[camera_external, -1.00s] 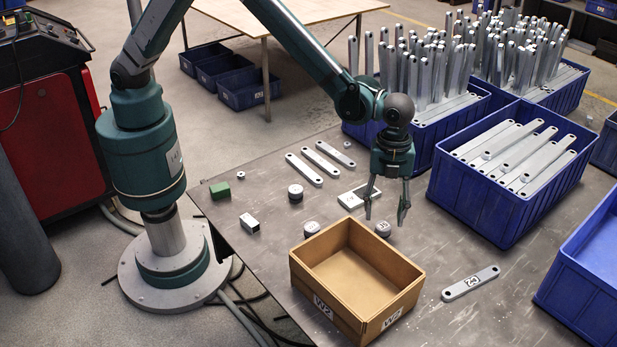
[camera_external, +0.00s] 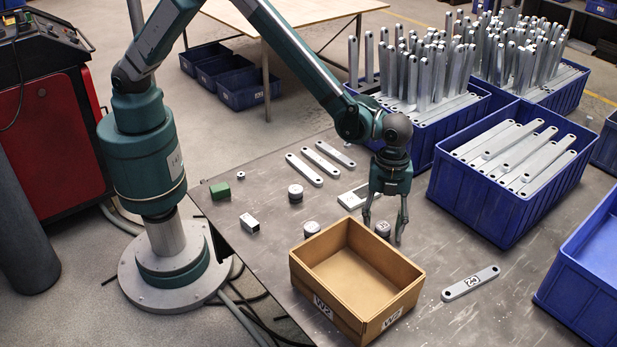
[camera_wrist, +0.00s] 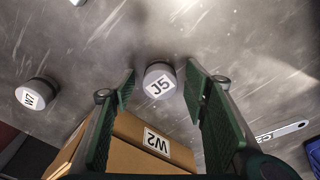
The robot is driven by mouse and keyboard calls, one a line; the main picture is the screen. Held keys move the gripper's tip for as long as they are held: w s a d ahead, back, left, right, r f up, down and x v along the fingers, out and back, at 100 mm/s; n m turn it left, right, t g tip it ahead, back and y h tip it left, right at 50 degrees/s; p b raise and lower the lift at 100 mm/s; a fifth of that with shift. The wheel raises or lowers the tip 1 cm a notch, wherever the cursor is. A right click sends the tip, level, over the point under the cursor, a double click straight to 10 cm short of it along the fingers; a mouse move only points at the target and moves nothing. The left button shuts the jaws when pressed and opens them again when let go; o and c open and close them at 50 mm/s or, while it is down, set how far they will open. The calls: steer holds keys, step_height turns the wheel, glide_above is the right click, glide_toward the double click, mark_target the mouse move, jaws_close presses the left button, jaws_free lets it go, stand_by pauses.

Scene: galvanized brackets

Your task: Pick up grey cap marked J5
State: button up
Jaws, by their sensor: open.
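The grey cap marked J5 (camera_wrist: 159,82) stands on the table between my open fingers in the wrist view, its label facing up. It also shows in the external view (camera_external: 382,229), just behind the cardboard box and partly beside my fingers. My gripper (camera_external: 384,228) points down with its fingers low, one on each side of the cap. In the wrist view my gripper (camera_wrist: 160,85) is open, with a gap between each finger and the cap. I cannot tell whether the fingertips reach down to the cap's height.
A cardboard box marked W2 (camera_external: 321,302) stands close in front of the cap. Another cap marked W7 (camera_wrist: 35,94) stands to the left. A flat bar (camera_external: 470,283) lies to the right. Blue crates of brackets (camera_external: 465,203) line the right side.

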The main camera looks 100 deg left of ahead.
mark_target(384, 226)
steer(key=shift+c, duration=0.5)
steer(key=c, duration=1)
steer(key=shift+o, duration=0.2)
steer(key=shift+r+p, duration=1.25)
steer(key=shift+r, duration=3.75)
